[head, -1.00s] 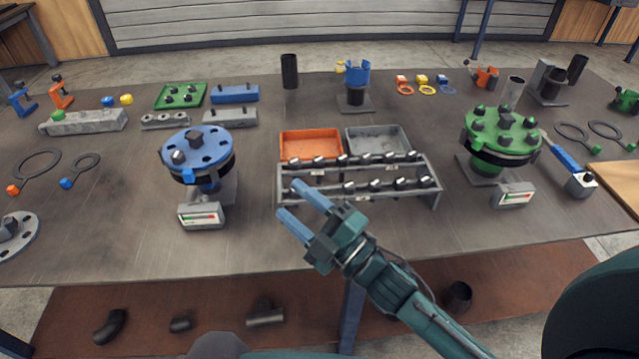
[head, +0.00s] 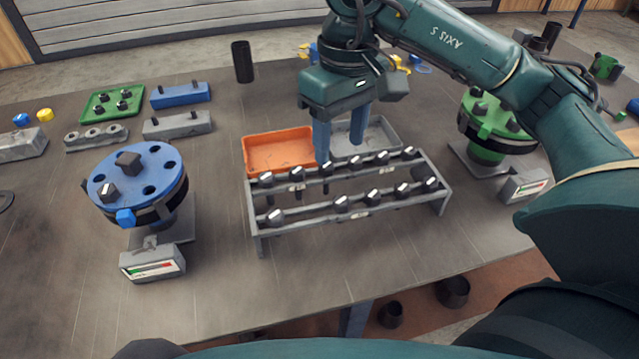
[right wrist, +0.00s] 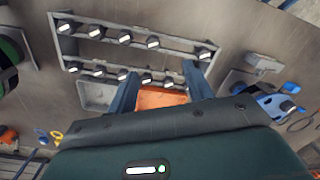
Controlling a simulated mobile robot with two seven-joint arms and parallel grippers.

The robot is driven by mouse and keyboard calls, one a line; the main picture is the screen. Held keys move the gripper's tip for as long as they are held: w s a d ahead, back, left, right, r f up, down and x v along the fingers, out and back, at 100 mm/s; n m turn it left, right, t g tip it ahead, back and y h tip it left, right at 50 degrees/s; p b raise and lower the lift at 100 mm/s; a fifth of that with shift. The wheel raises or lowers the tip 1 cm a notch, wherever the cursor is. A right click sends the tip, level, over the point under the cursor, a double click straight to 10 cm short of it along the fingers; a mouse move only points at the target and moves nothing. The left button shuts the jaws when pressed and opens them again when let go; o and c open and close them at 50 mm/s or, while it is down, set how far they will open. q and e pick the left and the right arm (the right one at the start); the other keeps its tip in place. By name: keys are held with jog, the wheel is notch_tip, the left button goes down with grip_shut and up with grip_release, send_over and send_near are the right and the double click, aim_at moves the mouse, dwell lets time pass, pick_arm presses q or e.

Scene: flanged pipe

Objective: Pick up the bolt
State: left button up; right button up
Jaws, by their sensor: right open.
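Dark bolts with pale-topped heads stand in two rows in a grey rack (head: 259,228). The back row includes a bolt (head: 328,168) close to my right gripper; the front row includes a bolt (head: 341,203) beside an empty gap. Which bolt is meant cannot be told. My right gripper (head: 340,150) points down over the back row, open, with nothing between its two blue fingers. The right wrist view shows the fingers (right wrist: 160,70) spread, with back-row bolts (right wrist: 146,78) near and between their tips. My left gripper is not in view.
An orange bin (head: 280,152) and a grey bin (head: 385,138) sit right behind the rack. A blue flange (head: 137,182) on a stand is at left, a green flange (head: 490,128) at right, partly behind my right arm. The table before the rack is clear.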

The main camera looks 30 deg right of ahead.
send_over(339, 198)
jog(key=shift+h, duration=0.3)
jog(key=f, duration=0.3)
jog(key=f+b, duration=0.1)
jog(key=f, duration=0.2)
jog(key=shift+s+d+f, duration=0.1)
jog(key=shift+s+f, duration=0.1)
jog(key=shift+f, duration=0.2)
jog(key=shift+w+f+p, duration=0.2)
jog(key=shift+f+p, duration=0.35)
jog(key=shift+f, duration=2.3)
jog(key=shift+c, duration=0.4)
grip_shut()
